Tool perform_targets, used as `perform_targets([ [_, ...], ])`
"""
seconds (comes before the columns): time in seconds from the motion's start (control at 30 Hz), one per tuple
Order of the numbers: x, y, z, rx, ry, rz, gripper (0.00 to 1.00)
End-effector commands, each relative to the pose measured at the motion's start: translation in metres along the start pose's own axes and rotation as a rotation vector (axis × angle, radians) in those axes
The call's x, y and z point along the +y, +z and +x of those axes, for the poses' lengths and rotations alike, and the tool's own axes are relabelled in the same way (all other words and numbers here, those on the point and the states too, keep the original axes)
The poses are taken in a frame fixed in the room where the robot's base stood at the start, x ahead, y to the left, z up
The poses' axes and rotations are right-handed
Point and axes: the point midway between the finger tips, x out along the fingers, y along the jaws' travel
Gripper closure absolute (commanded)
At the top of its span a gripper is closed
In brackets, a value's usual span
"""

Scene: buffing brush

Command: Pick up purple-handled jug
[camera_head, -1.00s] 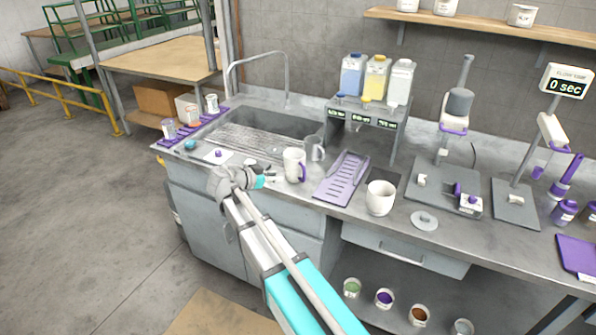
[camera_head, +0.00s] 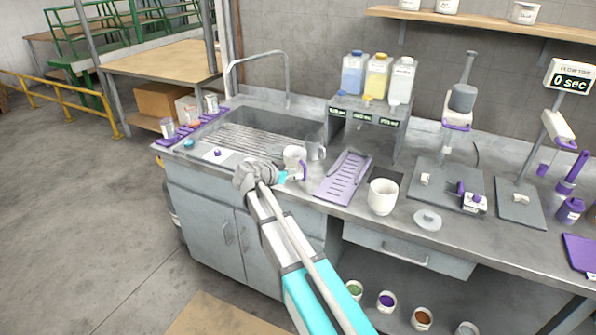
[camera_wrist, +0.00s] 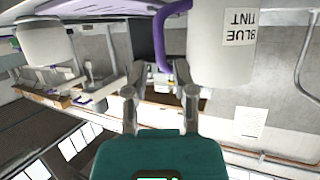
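The purple-handled jug (camera_head: 293,154) is white and stands upright on the counter between the sink and the purple drip tray. My gripper (camera_head: 296,176) is in front of it, and the gripper and wrist hide its lower part. In the wrist view, which is upside down, the jug (camera_wrist: 222,45) fills the upper right with a "BLUE TINT" label. Its purple handle (camera_wrist: 164,45) hangs just ahead of the gap between my fingers (camera_wrist: 157,82). The fingers are apart, with nothing clamped between them.
A grey metal jug (camera_head: 316,149) stands close behind on the right. The purple slotted tray (camera_head: 345,180) and a white pot (camera_head: 383,197) are further right. The sink (camera_head: 250,128) with its tall faucet is behind on the left.

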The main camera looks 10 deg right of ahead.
Motion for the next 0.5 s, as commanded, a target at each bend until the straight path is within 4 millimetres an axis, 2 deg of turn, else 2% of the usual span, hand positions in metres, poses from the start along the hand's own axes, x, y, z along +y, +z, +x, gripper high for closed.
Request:
perform_targets([
  [0.37, 0.0003, -0.0003, 0.0023, 0.000, 0.001, 0.000, 0.66],
  [0.5, 0.0002, 0.0008, 0.0092, 0.000, 0.002, 0.001, 0.66],
])
